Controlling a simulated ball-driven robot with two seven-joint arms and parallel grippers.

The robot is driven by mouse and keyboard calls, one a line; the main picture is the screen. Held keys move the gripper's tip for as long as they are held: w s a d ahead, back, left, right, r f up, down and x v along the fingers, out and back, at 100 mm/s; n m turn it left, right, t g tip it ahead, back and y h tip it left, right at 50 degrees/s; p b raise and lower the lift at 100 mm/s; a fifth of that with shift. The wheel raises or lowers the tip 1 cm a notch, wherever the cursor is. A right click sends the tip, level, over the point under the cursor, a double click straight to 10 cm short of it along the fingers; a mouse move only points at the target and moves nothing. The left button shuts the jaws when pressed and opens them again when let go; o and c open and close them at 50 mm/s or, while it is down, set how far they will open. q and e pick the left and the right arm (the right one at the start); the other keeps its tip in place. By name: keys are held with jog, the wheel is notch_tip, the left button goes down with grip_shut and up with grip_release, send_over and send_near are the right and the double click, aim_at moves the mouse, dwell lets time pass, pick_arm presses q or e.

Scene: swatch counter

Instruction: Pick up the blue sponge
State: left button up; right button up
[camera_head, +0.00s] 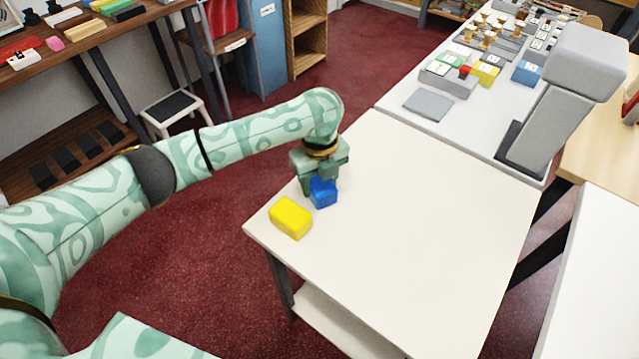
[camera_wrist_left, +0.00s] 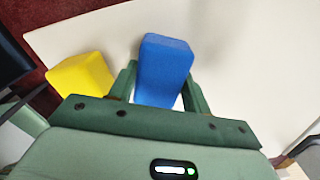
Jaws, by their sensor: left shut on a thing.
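The blue sponge (camera_head: 323,192) is a small blue block near the left edge of the white table (camera_head: 420,215). My left gripper (camera_head: 320,183) reaches down over it from the left and is shut on it. In the left wrist view the blue sponge (camera_wrist_left: 163,72) sits between the two green fingers of my left gripper (camera_wrist_left: 160,85). I cannot tell whether the sponge touches the table or is just above it. My right gripper is not in view.
A yellow block (camera_head: 290,218) lies on the table close beside the blue sponge, nearer the table's left corner; it also shows in the left wrist view (camera_wrist_left: 80,75). The middle and right of the table are clear. A grey stand (camera_head: 565,95) rises behind it.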

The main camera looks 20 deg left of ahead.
aim_at(320, 181)
pick_arm(q)
notch_tip(320, 181, up, 3)
jog(key=shift+r+p, duration=0.1)
jog(key=shift+p, duration=1)
jog(key=s+a+r+p, duration=0.2)
jog(key=s+r+p, duration=0.7)
jog(key=s, duration=0.5)
jog(key=shift+r, duration=0.35)
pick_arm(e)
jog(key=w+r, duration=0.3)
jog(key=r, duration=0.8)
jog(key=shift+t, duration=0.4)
